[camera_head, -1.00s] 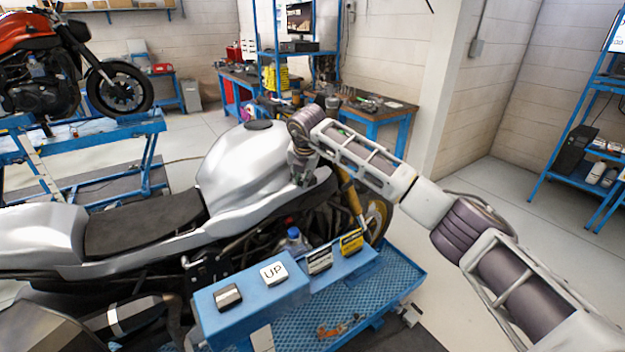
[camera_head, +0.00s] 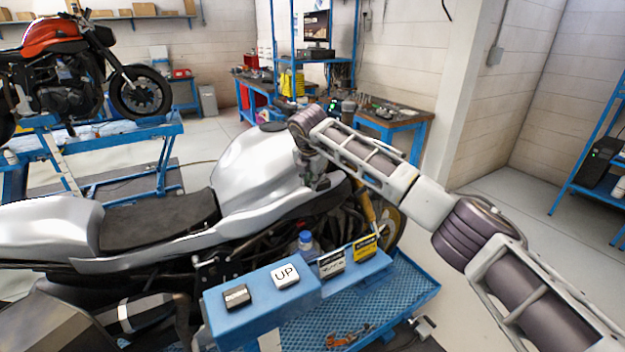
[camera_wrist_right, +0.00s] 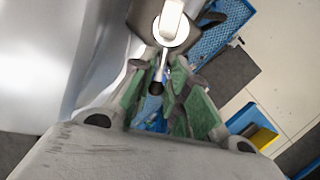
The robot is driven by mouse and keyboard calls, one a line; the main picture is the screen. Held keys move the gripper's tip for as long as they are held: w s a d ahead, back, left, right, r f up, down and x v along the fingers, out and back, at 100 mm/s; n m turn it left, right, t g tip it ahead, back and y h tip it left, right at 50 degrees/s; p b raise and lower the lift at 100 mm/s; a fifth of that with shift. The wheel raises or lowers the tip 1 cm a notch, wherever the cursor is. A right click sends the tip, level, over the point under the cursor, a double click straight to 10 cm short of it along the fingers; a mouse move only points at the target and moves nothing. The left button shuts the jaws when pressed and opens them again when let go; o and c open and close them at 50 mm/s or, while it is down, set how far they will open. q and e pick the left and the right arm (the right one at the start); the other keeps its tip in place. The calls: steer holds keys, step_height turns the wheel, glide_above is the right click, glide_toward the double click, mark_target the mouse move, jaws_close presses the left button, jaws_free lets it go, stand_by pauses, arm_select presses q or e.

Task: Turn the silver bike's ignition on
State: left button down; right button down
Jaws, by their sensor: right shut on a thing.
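The silver bike (camera_head: 262,170) stands across the middle of the head view, its front towards the right. My right gripper (camera_head: 315,182) is at the front of its tank, pointing down, with the contact hidden at this size. In the right wrist view my right gripper (camera_wrist_right: 166,82) has its green-padded fingers closed about a thin lever with a dark tip (camera_wrist_right: 156,88). The lever joins a pale round hub (camera_wrist_right: 172,25), which I take to be the ignition. A small display (camera_head: 333,105) glows green just beyond my wrist. My left gripper is not in view.
A red bike (camera_head: 70,75) stands on another lift at the back left.

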steer(key=shift+r, duration=0.1)
steer(key=c, duration=1.5)
jaws_free()
steer(key=shift+o, duration=0.2)
steer(key=v, duration=1.2)
